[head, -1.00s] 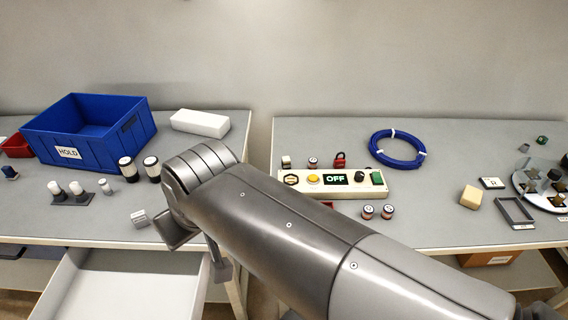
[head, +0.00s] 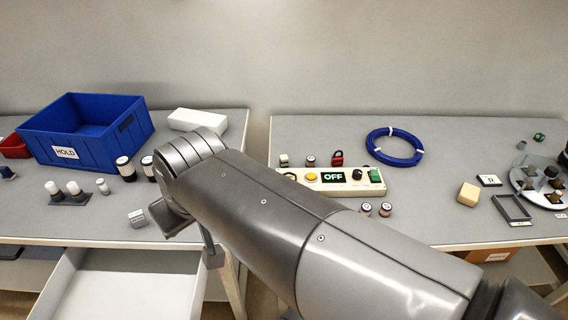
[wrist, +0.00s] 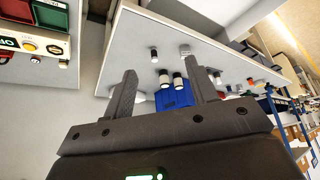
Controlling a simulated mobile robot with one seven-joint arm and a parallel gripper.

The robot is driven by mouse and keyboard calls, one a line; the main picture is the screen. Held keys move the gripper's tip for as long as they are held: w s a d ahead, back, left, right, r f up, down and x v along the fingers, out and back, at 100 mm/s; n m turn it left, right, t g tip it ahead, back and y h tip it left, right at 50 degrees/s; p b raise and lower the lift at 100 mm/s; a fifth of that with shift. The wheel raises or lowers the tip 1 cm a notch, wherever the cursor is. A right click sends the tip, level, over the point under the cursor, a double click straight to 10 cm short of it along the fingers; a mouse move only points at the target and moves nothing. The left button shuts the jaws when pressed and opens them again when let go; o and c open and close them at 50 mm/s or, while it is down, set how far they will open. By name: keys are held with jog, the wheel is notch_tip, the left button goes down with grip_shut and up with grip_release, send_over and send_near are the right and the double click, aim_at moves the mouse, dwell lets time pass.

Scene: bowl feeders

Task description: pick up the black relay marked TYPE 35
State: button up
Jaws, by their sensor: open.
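I cannot make out a relay marked TYPE 35 in either view; no such marking is legible. Small dark blocks (head: 551,171) sit in the round feeder bowl (head: 527,185) at the far right of the head view, too small to identify. My gripper (wrist: 160,88) is open and empty in the wrist view, its two dark fingers spread apart. In the head view my arm reaches across the gap between the tables, and its end hangs by the left table's front right corner, partly hidden by the arm.
The left table has a blue HOLD bin (head: 88,150), a white block (head: 197,119), black-and-white jars (head: 125,168) and a small grey block (head: 137,218). An open white drawer (head: 125,285) juts out below. The right table has a control box (head: 310,188), blue cable coil (head: 394,147) and empty frame (head: 511,207).

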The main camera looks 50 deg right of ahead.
jog(key=w+d+m+g+h, duration=0.1)
jog(key=w+d+m+h, duration=0.1)
jog(key=w+d, duration=0.9)
jog(key=m+g, duration=0.1)
jog(key=m, duration=0.3)
send_near(284, 157)
jog(key=x, duration=0.4)
jog(key=shift+d+f, duration=0.2)
jog(key=shift+f, duration=0.15)
jog(key=shift+x, duration=2.95)
jog(key=shift+w+a, duration=0.1)
jog(key=shift+a, duration=0.05)
jog(key=c, duration=1.1)
